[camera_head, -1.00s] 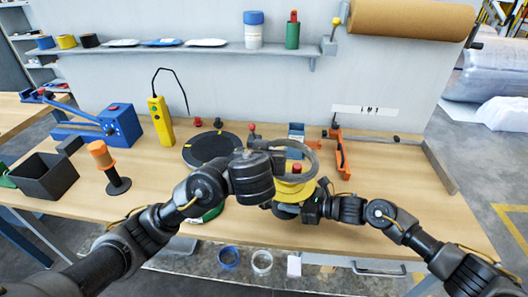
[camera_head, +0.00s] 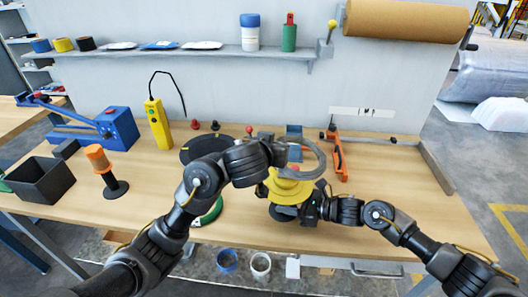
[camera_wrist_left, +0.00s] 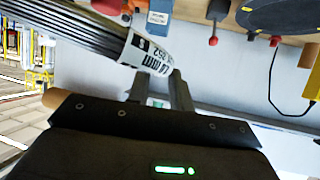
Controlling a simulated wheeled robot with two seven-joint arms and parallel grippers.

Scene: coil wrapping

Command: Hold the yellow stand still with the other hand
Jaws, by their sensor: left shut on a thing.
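The yellow stand (camera_head: 290,188) is on the bench in front of me, its rear partly covered by a grey coil (camera_head: 318,162). My left gripper (camera_head: 277,146) is shut on the coil and holds it at the top of the stand. In the left wrist view, the coil (camera_wrist_left: 85,32) with a white printed label lies at the left gripper's fingers (camera_wrist_left: 160,88). My right gripper (camera_head: 311,206) is at the stand's right front side, low down. Its fingertips are hidden, so I cannot tell whether they grip the stand.
A black round disc (camera_head: 205,149) lies left of the stand, behind my left arm. An orange-handled tool (camera_head: 338,158) stands at the right rear. A black bin (camera_head: 42,178) and an orange-topped post (camera_head: 103,165) are at the left. The bench right of my right arm is clear.

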